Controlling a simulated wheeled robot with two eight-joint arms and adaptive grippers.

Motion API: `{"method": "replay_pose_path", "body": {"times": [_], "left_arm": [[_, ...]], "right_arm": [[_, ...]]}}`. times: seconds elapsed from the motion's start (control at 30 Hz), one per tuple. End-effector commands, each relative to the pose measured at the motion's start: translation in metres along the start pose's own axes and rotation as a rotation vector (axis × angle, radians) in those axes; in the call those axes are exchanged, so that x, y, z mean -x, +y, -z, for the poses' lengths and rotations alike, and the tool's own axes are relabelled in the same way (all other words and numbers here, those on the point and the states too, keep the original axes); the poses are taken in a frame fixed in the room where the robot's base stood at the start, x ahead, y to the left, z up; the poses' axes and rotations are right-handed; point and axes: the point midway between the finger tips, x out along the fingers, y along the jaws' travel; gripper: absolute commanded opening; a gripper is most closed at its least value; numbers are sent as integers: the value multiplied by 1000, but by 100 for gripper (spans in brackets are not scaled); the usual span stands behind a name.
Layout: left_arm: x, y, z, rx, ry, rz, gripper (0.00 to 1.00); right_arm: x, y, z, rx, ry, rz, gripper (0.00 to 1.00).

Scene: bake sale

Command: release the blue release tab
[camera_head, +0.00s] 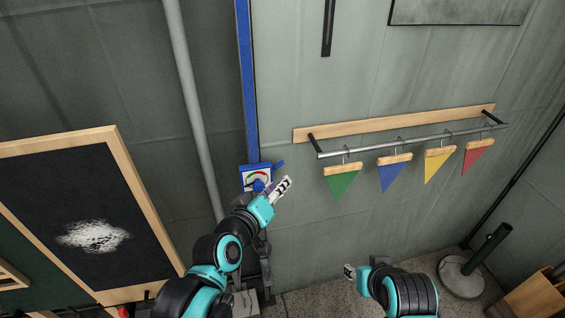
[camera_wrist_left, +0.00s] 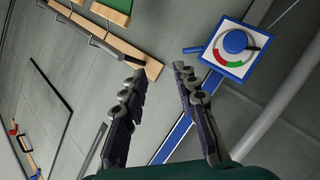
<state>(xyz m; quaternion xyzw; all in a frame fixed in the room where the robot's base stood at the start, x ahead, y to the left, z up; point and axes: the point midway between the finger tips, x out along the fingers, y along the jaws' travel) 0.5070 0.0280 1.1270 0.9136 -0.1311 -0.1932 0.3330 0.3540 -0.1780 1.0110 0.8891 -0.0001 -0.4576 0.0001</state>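A blue-framed dial box (camera_head: 256,178) with a white face and a red and green scale hangs on the wall at the foot of a tall blue strip. A small blue tab (camera_head: 279,164) juts from its upper right side. In the left wrist view the tab (camera_wrist_left: 193,49) sticks out from the box (camera_wrist_left: 236,48), just beyond the finger ends. My left gripper (camera_head: 286,184) is open and empty, just below and right of the tab, apart from it. In the left wrist view my left gripper (camera_wrist_left: 158,75) shows its fingers well spread. My right gripper (camera_head: 349,271) is low in front, its opening unclear.
A rail (camera_head: 415,140) with green, blue, yellow and red pennants hangs to the right. A grey pole (camera_head: 194,100) runs down left of the box. A framed blackboard (camera_head: 75,215) stands at left. A post on a round base (camera_head: 461,279) stands at lower right.

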Motion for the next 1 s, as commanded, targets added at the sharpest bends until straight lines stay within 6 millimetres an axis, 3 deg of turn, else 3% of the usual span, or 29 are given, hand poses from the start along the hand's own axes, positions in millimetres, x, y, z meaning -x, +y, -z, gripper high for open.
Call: {"method": "replay_pose_path", "body": {"times": [0.03, 0.1, 0.23, 0.37, 0.5, 0.7, 1.0], "left_arm": [[-18, 26, 10, 112, 68, -79, 29], [-36, 50, 25, 290, 170, -170, 29], [-61, 65, 40, 645, 347, -282, 29], [-77, 44, 29, 990, 506, -308, 29], [-86, 7, -2, 1260, 640, -266, 29], [-89, -26, -34, 1424, 734, -205, 29], [-118, -42, -13, 1435, 748, -198, 29]], "right_arm": [[2, 0, 2, 0, 0, 0, 40], [4, 0, 2, 0, 0, 0, 40], [6, 0, 4, 0, 0, 0, 40], [9, 0, 6, 0, 0, 0, 40], [11, 0, 8, 0, 0, 0, 40], [11, 0, 8, 0, 0, 0, 40], [5, 0, 4, 0, 0, 0, 40]]}}
